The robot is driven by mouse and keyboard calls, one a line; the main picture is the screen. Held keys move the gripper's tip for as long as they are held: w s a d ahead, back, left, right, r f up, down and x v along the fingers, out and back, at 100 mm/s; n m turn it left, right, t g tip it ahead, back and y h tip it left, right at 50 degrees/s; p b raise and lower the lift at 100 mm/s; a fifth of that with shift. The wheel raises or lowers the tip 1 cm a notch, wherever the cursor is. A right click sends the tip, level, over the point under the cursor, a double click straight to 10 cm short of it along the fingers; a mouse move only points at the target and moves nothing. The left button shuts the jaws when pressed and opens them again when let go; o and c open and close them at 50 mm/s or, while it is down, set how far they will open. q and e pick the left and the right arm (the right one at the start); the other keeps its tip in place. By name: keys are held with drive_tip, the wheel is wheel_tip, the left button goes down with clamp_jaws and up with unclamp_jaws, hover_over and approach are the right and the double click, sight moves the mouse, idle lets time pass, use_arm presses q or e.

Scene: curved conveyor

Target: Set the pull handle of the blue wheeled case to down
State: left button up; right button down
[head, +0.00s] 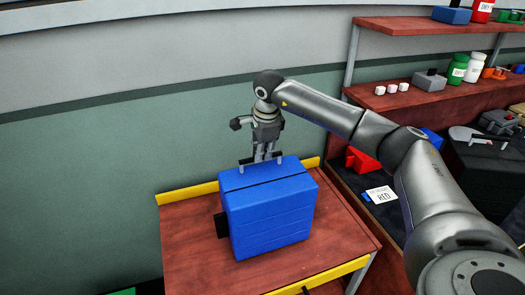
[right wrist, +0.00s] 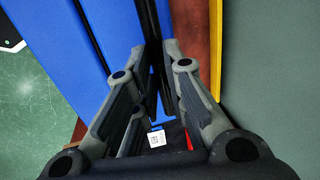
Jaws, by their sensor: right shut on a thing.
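The blue wheeled case (head: 270,215) stands on a red-brown table. Its black pull handle (head: 246,161) shows as a dark bar just above the case's top face, with only a small gap. My right gripper (head: 264,158) points down at the handle from above and is shut on its middle, which the fingers partly hide. In the right wrist view the fingers (right wrist: 158,75) close around the dark bar, with the case's blue face (right wrist: 60,60) beside it at the left. My left gripper is out of view.
The table (head: 195,250) has yellow edge strips (head: 188,194). A green-grey wall (head: 90,190) stands behind. At the right, shelves (head: 440,100) hold bottles, white cubes and other small items, with a red bin (head: 362,162) and a white label card (head: 381,195) below. The table left of the case is clear.

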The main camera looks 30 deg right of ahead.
drive_tip(key=c, duration=1.7)
unclamp_jaws()
drive_tip(key=shift+s+a+f, duration=0.1)
drive_tip(key=shift+s+f, duration=0.1)
drive_tip(key=shift+f, duration=0.4)
drive_tip(key=shift+o, duration=1.2)
drive_tip(key=shift+w, duration=0.3)
drive_tip(key=shift+s+r, duration=0.1)
drive_tip(key=shift+r, duration=0.2)
drive_tip(key=v, duration=1.1)
drive_tip(key=shift+r, duration=0.3)
